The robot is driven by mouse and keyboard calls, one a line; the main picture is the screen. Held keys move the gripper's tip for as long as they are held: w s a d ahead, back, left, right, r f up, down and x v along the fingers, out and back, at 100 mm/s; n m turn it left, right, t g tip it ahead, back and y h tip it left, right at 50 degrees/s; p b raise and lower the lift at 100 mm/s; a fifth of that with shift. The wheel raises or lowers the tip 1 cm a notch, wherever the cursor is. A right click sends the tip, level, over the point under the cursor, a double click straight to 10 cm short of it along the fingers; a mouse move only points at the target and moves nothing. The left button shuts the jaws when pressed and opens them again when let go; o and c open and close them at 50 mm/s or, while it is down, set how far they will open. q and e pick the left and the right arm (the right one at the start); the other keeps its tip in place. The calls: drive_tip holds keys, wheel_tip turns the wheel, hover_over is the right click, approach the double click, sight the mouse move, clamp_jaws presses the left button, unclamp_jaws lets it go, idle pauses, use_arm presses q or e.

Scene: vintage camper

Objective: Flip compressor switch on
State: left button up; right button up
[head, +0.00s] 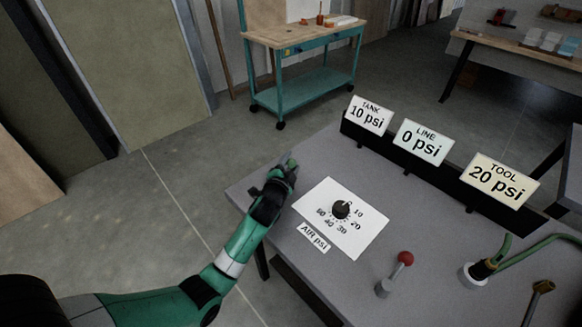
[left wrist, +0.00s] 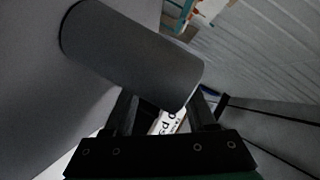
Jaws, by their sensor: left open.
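No switch marked as the compressor's is clear to me in the head view. My left gripper (head: 285,172) is over the left end of the grey bench, left of the dial card, and may hide something behind it. In the left wrist view its jaws (left wrist: 160,108) are open. A large grey cylinder (left wrist: 125,55) lies close in front of and partly across them; I cannot tell what it is or whether they touch. On the bench are a black dial knob (head: 341,209) on a white "AIR psi" card (head: 372,238) and a red-balled lever (head: 405,258). My right gripper is not in view.
Signs at the back of the bench (head: 450,245) read TANK 10 psi (head: 369,115), LINE 0 psi (head: 422,143) and TOOL 20 psi (head: 499,181). A green hose (head: 535,248) and a brass-coloured piece (head: 541,288) are at right. A teal cart (head: 300,60) stands beyond.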

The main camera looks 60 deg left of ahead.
use_arm(q)
drive_tip(key=shift+c, duration=0.3)
clamp_jaws()
idle(1.2)
